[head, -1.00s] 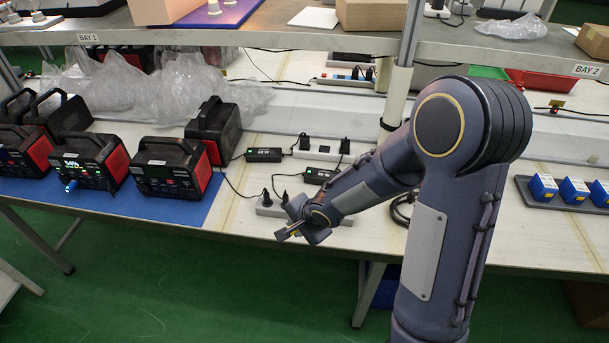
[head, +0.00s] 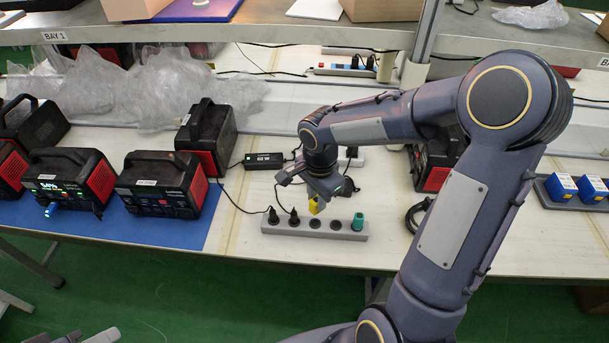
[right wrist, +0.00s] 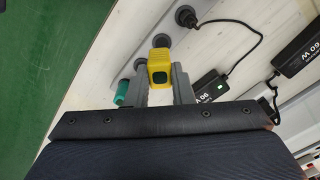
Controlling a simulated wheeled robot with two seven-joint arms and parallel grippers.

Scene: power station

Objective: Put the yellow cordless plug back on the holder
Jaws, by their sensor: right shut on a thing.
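The yellow plug (head: 313,205) is held between the fingers of my right gripper (head: 311,200), over the middle of the grey socket strip (head: 275,228). In the right wrist view the yellow plug (right wrist: 160,57) shows a dark green face between the two grey fingers. Whether it touches the strip I cannot tell. The strip carries two black plugs (head: 272,215) at its left and a green plug (head: 357,222) at its right end, with bare round sockets between. A small part of my left gripper (head: 88,338) shows at the bottom left edge; its jaws are unclear.
Black-and-red power units (head: 160,185) stand on a blue mat (head: 110,222) at the left. Black adapters (head: 263,160) and cables lie behind the strip. A shelf (head: 300,38) overhangs the back. The bench front is clear right of the strip.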

